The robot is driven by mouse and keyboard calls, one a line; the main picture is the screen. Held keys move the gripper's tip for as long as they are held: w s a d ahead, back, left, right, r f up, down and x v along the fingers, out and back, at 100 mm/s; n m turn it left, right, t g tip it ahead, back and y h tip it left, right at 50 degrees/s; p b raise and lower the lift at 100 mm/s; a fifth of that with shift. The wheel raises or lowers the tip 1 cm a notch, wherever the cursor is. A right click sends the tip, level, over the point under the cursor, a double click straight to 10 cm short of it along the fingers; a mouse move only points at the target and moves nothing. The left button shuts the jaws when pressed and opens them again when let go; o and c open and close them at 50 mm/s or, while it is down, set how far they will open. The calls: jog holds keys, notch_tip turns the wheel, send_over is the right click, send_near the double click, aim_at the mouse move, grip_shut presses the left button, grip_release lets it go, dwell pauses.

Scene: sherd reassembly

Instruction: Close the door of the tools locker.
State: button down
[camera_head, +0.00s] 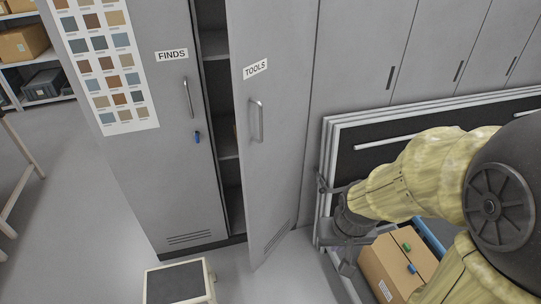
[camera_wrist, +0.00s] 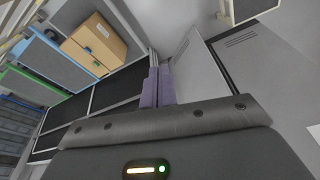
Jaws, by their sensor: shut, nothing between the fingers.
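The tools locker door (camera_head: 275,170) is grey, with a TOOLS label and a bar handle (camera_head: 257,121). It stands ajar, swung out at its left edge, and a dark gap with shelves (camera_head: 228,145) shows to its left. In the wrist view the lower part of the door (camera_wrist: 194,68) is right of the fingers. My gripper (camera_wrist: 157,70) is shut and empty, its two purplish fingers side by side. In the head view it is to the right of the door, on its outer face side and apart from the handle; its fingertips are hard to make out there.
The finds locker (camera_head: 175,90) stands shut at left, with a blue key (camera_head: 197,136). A low step (camera_head: 178,284) is on the floor in front. Dark framed panels (camera_head: 385,150) lean at right, near a cardboard box (camera_head: 392,262). Floor before the door is clear.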

aim_at(252, 153)
dwell(0.3)
jog(key=w+a+f+m+g+y, duration=0.2)
jog(key=w+a+f+m+y, duration=0.65)
jog(key=w+a+m, duration=0.3)
jog(key=w+d+m+t+y, duration=0.1)
jog(key=w+m+t+y, duration=0.1)
jog(key=w+m+t, duration=0.3)
jog(key=w+d+r+m+t+y+b, duration=0.1)
jog(key=w+d+m+t+y, duration=0.1)
jog(key=w+m+t, duration=0.3)
jog(key=w+m+y, duration=0.1)
jog(key=w+m, duration=0.3)
jog(key=w, duration=0.5)
jog(key=shift+w+d+y, duration=0.2)
jog(key=shift+d+y, duration=0.1)
jog(key=shift+y, duration=0.05)
jog(key=p+x, duration=0.2)
jog(key=x, duration=1.1)
jog(key=shift+w+a+r, duration=0.1)
jog(key=shift+w+a, duration=0.05)
jog(key=shift+a, duration=0.15)
jog(key=shift+w, duration=0.1)
